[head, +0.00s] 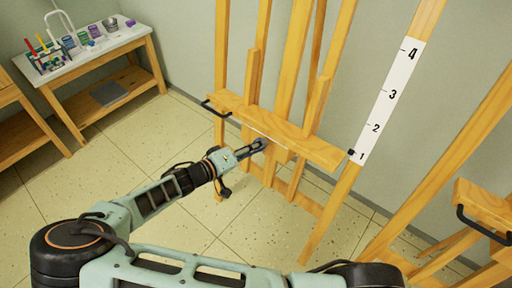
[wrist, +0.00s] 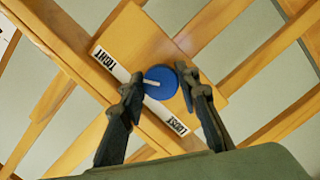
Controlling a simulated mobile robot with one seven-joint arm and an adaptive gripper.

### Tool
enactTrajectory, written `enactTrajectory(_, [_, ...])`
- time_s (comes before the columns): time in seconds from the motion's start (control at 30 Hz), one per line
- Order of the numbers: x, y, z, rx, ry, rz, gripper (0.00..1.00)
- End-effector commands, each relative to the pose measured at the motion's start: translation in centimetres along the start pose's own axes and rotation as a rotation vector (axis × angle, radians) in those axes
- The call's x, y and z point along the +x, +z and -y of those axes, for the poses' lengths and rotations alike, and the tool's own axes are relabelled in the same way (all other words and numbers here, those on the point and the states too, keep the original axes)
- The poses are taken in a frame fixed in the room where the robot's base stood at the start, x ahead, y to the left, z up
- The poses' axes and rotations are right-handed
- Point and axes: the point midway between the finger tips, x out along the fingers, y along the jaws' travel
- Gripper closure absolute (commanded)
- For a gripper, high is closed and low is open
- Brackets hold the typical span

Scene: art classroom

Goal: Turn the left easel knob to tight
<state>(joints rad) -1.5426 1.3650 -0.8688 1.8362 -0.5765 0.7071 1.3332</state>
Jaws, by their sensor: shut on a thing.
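The left easel (head: 285,130) stands ahead in the head view, with a wooden crossbar. In the wrist view its round blue knob (wrist: 168,90) sits on a wooden block. A white line on the knob points toward the label strip, between the word TIGHT (wrist: 104,59) and the word LOOSE (wrist: 178,125). My gripper (head: 262,144) reaches the easel just below the crossbar. In the wrist view my gripper (wrist: 161,78) has one dark finger on each side of the knob, shut on it. In the head view the knob is hidden at the fingertips.
A second easel (head: 485,205) with a black handle stands at right. A numbered white scale (head: 388,100) is on a slanted post between them. A white-topped table (head: 90,50) with art supplies stands at back left. The tiled floor (head: 130,135) at left is open.

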Motion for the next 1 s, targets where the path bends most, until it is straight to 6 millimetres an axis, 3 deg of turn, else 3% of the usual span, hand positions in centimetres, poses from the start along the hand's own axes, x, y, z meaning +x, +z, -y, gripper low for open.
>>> enactTrajectory(0.1, [0.0, -0.1, 0.0, 0.000, -0.001, -0.002, 0.94])
enactTrajectory(0.13, [0.0, -0.1, 0.0, -0.001, -0.001, -0.002, 0.68])
enactTrajectory(0.27, [0.0, -0.1, 0.0, -0.001, 0.000, -0.002, 0.54])
enactTrajectory(0.67, [-0.9, -0.1, 0.1, -0.001, -0.002, -0.002, 0.53])
enactTrajectory(1.0, [-7.6, -0.1, 0.1, -0.001, -0.004, -0.004, 0.53])
